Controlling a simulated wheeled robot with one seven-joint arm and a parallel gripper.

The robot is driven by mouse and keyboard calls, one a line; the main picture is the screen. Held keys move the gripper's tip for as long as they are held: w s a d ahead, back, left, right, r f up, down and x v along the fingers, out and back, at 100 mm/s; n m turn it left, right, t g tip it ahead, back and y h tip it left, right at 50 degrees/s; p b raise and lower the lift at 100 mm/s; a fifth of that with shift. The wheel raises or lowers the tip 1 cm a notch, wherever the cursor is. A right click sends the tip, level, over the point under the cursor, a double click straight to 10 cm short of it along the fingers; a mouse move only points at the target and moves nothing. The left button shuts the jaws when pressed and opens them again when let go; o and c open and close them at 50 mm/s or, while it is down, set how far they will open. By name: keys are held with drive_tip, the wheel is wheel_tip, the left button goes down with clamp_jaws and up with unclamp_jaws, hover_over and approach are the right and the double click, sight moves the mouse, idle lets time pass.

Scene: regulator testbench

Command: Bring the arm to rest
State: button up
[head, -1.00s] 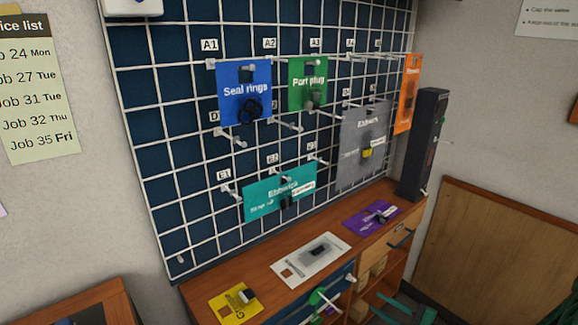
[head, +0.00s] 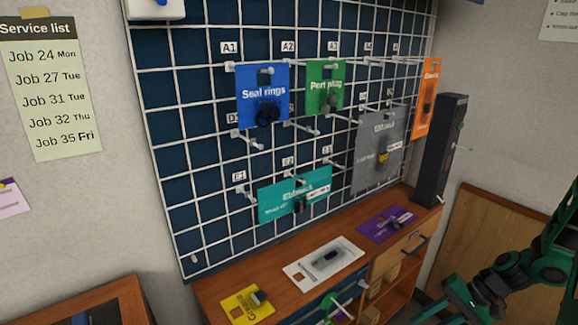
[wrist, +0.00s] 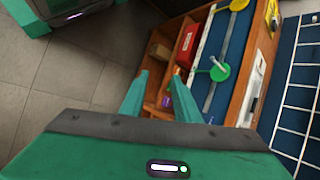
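My gripper (wrist: 160,72) shows in the wrist view with its two teal fingers apart and nothing between them. The fingers point towards the open shelves of a wooden cabinet (wrist: 146,75), apart from it as far as I can tell. In the head view my green and black arm (head: 545,270) is bent at the lower right, in front of a wooden panel.
A wire grid (head: 205,190) holds hanging packets, including blue Seal rings (head: 262,92) and a teal packet (head: 294,195). Yellow (head: 248,304), white (head: 322,264) and purple (head: 386,224) packets lie on the counter. A black tower (head: 440,150) stands at its right end. Floor (wrist: 80,75) is clear left of the cabinet.

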drive_tip(key=s+d+r+h, duration=0.2)
drive_tip(key=s+r+h, duration=0.1)
drive_tip(key=s+r, duration=0.6)
drive_tip(key=s+d+r+h, duration=0.2)
drive_tip(key=s+r+h, duration=0.2)
drive_tip(key=s+r, duration=0.6)
wheel_tip(320, 180, up, 6)
drive_tip(key=shift+d+f+g+h, duration=0.2)
drive_tip(key=shift+g+h, duration=0.1)
drive_tip(key=shift+g, duration=0.1)
drive_tip(key=shift+w+f, duration=0.2)
drive_tip(key=shift+w, duration=0.4)
